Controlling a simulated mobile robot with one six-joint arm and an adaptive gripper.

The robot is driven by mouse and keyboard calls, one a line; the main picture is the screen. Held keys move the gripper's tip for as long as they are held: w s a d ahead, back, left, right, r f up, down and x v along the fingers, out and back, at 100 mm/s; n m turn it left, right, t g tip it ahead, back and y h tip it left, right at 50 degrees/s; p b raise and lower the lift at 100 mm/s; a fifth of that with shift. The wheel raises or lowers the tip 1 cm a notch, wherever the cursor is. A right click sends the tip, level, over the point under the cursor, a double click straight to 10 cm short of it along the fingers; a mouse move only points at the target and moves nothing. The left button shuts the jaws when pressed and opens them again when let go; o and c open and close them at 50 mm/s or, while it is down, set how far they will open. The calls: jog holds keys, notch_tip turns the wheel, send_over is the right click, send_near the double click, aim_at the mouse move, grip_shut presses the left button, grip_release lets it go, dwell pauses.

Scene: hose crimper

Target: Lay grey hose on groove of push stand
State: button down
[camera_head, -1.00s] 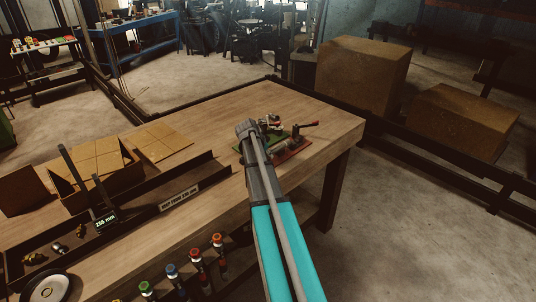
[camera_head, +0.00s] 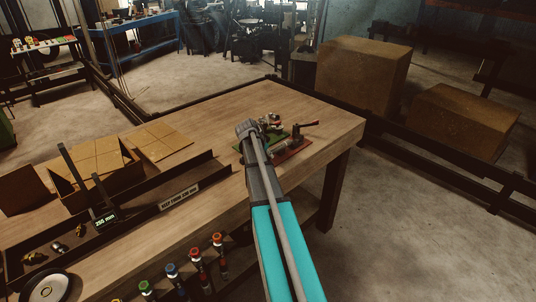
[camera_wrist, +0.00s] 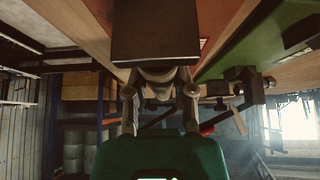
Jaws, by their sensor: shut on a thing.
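My gripper (camera_wrist: 160,95) is seen from behind in the wrist view, with its two finger linkages around a pale rounded piece. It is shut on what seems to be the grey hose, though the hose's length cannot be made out. A dark block (camera_wrist: 155,35) fills the view beyond the fingers. In the head view my arm's end covers part of a fixture on the table. Its green base (camera_head: 274,139) and red base (camera_head: 293,152) show beside the arm, with a lever above the red one. I cannot tell which part is the push stand, and its groove is hidden.
The wooden table (camera_head: 215,120) is bare behind the fixture. Several colour-topped tools (camera_head: 195,262) line the front edge. Two large brown boxes (camera_head: 362,75) stand beyond the table.

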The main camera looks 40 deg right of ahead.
jog(key=shift+f, duration=0.1)
dwell(0.4)
jog(key=shift+c, duration=1.9)
grip_release()
jog(key=shift+r+p, duration=3.95)
jog(key=shift+r, duration=0.1)
jog(key=s+a+f+n+y, duration=0.1)
jog(key=s+a+n, duration=0.4)
jog(key=a, duration=0.9)
jog(key=s+a+f+n+y, duration=0.1)
jog(key=s+a+n+y, duration=0.2)
jog(key=a, duration=1.1)
jog(key=s+a+f+n+y, duration=0.1)
jog(key=s+a+n+y, duration=0.1)
jog(key=s+a+n, duration=0.6)
jog(key=s+a, duration=0.1)
jog(key=a, duration=0.6)
jog(key=shift+f+n+g+y+b, duration=0.3)
jog(key=shift+n, duration=0.1)
